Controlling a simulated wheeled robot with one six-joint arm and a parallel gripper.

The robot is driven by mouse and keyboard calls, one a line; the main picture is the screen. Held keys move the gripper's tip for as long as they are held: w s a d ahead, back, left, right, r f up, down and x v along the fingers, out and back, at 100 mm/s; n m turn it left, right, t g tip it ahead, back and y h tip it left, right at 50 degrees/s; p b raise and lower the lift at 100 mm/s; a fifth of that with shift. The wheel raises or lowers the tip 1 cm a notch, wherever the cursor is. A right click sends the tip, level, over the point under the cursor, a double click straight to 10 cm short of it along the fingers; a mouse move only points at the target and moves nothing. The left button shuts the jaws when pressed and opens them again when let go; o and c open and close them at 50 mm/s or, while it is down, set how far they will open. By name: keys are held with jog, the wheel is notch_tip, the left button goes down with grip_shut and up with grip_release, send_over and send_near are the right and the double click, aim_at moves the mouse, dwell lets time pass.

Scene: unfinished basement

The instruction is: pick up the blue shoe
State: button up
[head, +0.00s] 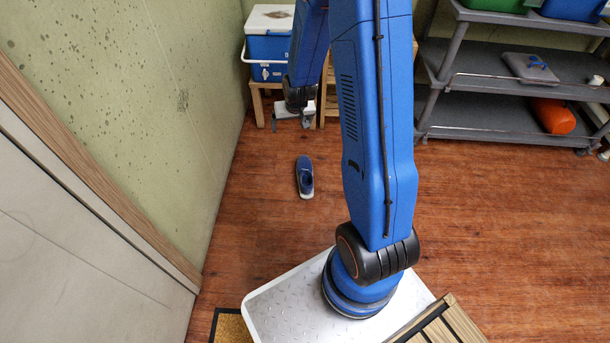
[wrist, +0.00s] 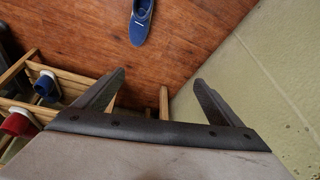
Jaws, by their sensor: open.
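A blue and white cooler (head: 268,45) sits on a wooden stand (head: 258,104) at the back. A grey shelf unit (head: 470,118) stands at right, with an orange object (head: 552,116) low on it. A stained wall (head: 170,110) bounds the left. The floor around the shoe is clear.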

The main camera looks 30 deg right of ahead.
jog(key=w+d+f+m, duration=0.1)
jog(key=d+f, duration=0.2)
jog(key=f, duration=0.9)
jog(key=h, duration=0.1)
send_near(305, 172)
jog(key=shift+m, duration=0.4)
jog(key=x, duration=1.4)
jog(key=shift+w+d, duration=0.3)
jog(key=shift+d, duration=0.05)
jog(key=shift+c, duration=0.4)
jog(key=c, duration=1.3)
jog(key=shift+r, duration=0.1)
